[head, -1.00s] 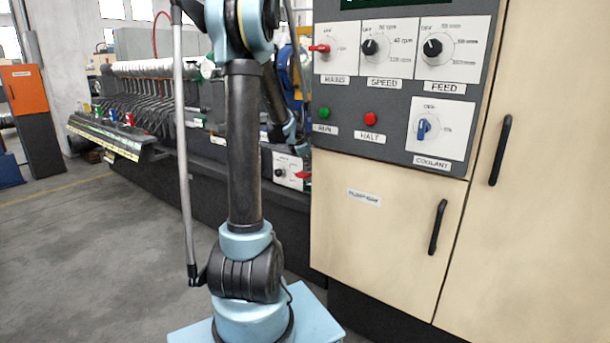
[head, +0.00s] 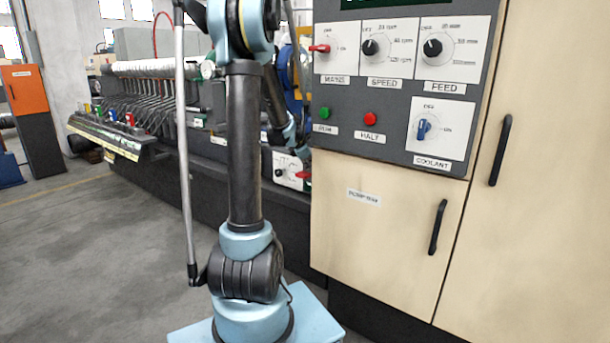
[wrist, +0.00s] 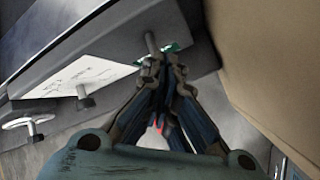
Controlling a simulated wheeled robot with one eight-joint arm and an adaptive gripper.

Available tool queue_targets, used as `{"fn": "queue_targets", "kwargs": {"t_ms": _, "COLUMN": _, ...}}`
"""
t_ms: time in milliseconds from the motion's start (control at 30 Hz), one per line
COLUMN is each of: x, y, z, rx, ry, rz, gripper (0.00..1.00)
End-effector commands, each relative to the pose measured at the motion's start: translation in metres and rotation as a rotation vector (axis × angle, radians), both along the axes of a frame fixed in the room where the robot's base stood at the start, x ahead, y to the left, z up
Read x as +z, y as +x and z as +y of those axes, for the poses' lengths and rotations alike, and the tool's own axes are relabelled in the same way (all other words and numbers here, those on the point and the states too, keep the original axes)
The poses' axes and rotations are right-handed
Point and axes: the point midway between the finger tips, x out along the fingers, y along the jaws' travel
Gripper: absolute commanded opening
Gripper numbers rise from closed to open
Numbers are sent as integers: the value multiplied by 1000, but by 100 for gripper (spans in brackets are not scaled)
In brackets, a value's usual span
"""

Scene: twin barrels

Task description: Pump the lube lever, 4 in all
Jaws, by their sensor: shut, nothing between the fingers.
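My gripper (wrist: 163,68) is shut and empty in the wrist view, its fingertips together beside a grey rod (wrist: 150,42) that stands out from a dark grey housing. A green part shows just behind the tips. I cannot tell whether the tips touch the rod, or whether this rod is the lube lever. A small red part (wrist: 158,126) shows between the finger links. In the head view, a white panel (head: 287,168) with a dark knob and a red handle (head: 304,175) sits low on the machine, below my wrist. The fingertips are hidden there behind the control cabinet.
The beige control cabinet (head: 385,240) stands close on the right; its side also fills the right of the wrist view (wrist: 275,60). A white plate (wrist: 70,75), a knob (wrist: 85,98) and a white ring-shaped handle (wrist: 28,123) lie left of the gripper. Floor (head: 90,260) at left is clear.

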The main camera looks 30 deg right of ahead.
Motion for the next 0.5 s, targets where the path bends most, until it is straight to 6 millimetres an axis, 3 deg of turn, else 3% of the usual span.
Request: {"fn": "queue_targets", "kwargs": {"t_ms": 500, "x": -5, "y": 0, "z": 0, "rx": 0, "ry": 0, "rz": 0, "gripper": 0}}
